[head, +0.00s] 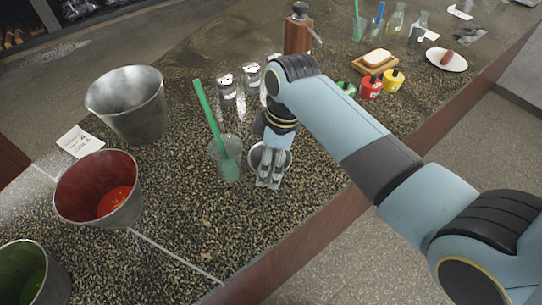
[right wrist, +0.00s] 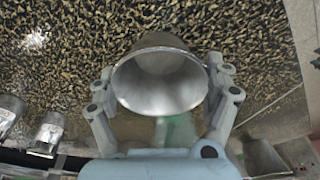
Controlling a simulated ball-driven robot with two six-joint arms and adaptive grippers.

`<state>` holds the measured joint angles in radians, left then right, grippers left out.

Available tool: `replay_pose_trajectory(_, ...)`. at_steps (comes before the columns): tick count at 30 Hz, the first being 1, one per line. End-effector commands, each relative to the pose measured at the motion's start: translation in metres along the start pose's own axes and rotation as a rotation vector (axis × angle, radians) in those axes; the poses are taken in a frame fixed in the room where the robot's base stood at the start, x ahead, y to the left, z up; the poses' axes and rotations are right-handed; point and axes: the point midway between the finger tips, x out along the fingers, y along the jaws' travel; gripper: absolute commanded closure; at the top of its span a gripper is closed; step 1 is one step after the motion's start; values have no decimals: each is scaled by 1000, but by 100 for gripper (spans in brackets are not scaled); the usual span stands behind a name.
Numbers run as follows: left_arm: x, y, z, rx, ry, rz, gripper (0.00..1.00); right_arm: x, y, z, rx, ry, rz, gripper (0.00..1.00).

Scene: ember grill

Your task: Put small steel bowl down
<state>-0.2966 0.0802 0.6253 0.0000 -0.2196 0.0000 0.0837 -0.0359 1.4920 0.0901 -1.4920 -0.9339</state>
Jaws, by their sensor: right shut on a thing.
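The small steel bowl (head: 284,159) is at my right gripper (head: 268,181), over the speckled counter near its front edge. In the right wrist view the bowl (right wrist: 160,85) shows its open, empty mouth between the two fingers of the right gripper (right wrist: 162,78). The gripper is shut on the bowl, one finger on each side. The gripper partly hides the bowl in the head view. I cannot tell whether the bowl touches the counter. My left gripper is not in view.
Just left of the bowl stands a clear glass (head: 226,163) with a green stirrer (head: 207,110). Metal buckets (head: 128,105) stand further left, one red inside (head: 98,190). Shakers (head: 226,87) and a wooden bottle (head: 298,32) are behind. The counter in front is clear.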

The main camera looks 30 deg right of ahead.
Motion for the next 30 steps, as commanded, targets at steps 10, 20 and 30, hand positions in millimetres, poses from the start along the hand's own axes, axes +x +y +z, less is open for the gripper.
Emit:
replay_pose_trajectory(10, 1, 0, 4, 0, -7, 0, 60, 2, 0, 0, 0, 0, -1, 6)
replay_pose_trajectory(20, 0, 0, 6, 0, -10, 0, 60, 1, 0, 0, 0, 0, 0, 0)
replay_pose_trajectory(30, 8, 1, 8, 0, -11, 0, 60, -53, 1, -1, -2, 4, 4, 0)
